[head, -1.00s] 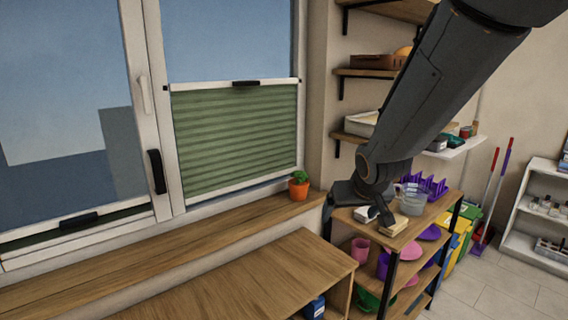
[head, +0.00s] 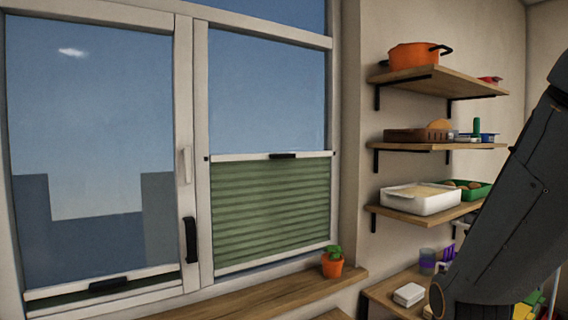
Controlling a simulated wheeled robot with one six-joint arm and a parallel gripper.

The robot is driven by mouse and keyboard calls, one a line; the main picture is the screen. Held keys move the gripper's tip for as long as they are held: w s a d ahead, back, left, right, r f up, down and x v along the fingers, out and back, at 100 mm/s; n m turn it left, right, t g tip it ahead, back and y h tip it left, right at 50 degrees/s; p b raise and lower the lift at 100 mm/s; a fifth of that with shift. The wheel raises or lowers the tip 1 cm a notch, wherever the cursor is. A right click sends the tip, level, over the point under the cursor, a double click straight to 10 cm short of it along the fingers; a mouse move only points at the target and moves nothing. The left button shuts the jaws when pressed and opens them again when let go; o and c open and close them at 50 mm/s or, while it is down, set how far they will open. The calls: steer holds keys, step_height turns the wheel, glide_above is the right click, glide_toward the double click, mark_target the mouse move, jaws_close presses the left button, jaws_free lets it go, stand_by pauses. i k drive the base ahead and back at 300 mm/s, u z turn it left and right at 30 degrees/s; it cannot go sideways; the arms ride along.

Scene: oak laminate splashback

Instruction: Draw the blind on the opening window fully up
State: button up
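The window has two panes side by side. On the right pane, a green pleated blind (head: 270,212) covers the lower part. Its top rail with a black grip (head: 283,156) sits about mid-height, and bare glass shows above it. On the left pane, the blind is gathered low at the bottom, with a rail and black grip (head: 108,284); a thin green strip shows below. A black handle (head: 190,240) and a pale handle (head: 184,165) sit on the frame between the panes. My arm comes in at the right; my gripper is below the picture and out of view.
A plant in an orange pot (head: 332,263) stands on the wooden sill (head: 240,300) below the right pane. Wall shelves (head: 440,80) with a pot, trays and food are right of the window. A lower wooden unit (head: 385,290) holds a white box (head: 408,294).

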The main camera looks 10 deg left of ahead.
mark_target(112, 280)
steer(key=u, duration=1.8)
steer(key=k, duration=1.25)
steer(key=u, duration=0.95)
steer(key=i, duration=1.55)
steer(key=z, duration=0.7)
